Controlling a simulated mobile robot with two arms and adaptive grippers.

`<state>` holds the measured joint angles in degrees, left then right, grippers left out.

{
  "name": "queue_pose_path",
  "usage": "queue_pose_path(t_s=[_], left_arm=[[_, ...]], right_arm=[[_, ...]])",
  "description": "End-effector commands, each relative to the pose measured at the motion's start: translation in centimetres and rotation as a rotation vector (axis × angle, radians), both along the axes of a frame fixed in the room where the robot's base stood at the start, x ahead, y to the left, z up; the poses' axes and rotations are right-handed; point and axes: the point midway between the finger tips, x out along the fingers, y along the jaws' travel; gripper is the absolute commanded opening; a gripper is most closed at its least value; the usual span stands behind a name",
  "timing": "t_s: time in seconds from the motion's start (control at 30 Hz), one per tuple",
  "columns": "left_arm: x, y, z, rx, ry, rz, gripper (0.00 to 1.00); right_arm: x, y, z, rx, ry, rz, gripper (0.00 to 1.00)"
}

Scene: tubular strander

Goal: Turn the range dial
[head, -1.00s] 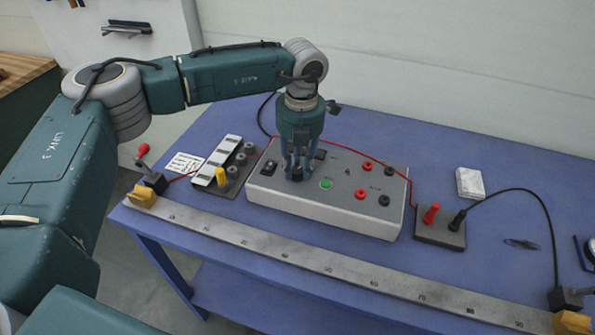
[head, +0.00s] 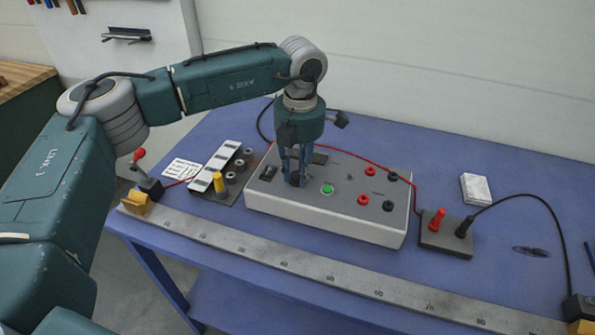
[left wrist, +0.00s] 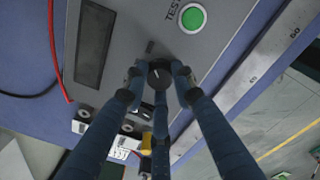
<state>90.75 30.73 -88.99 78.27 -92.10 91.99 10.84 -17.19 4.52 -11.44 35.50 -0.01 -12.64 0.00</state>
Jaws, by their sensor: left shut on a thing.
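The range dial (left wrist: 159,74) is a round black knob with a pale pointer line, on the top face of the grey test box (head: 335,215). My left gripper (head: 295,180) points down onto the box, and its fingers close around the dial. In the left wrist view the fingers of my left gripper (left wrist: 158,85) touch or nearly touch the dial's rim from several sides. In the head view the dial is mostly hidden by the fingers. My right gripper is not in view.
A green button (head: 327,189) sits right beside the dial. Red sockets (head: 363,199) and black sockets lie further right. A rocker switch (head: 268,172) is on the left. A steel ruler (head: 300,267) runs along the table front. A red cable crosses behind the gripper.

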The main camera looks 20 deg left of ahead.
Motion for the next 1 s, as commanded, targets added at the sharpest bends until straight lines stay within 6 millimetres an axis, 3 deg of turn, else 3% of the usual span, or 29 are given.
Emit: queue_pose_path(t_s=[0.2,0.23,0.33,0.67,0.77,1.0], left_arm=[[0.1,0.0,0.2,0.0,-0.004,0.001,0.0],[0.1,0.0,0.2,0.0,-0.004,0.001,0.28],[0.1,0.0,0.1,0.0,-0.004,0.001,0.44],[0.1,0.0,0.4,0.0,-0.002,0.002,0.44],[0.1,-0.1,1.4,-0.001,-0.004,0.002,0.44],[0.0,-0.3,6.3,0.0,-0.005,0.001,0.44]], right_arm=[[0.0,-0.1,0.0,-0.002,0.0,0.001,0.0],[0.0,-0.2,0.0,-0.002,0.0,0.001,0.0],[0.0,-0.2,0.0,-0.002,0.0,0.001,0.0],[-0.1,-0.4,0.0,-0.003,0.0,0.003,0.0],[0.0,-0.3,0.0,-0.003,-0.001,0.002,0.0],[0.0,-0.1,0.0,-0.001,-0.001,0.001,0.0]])
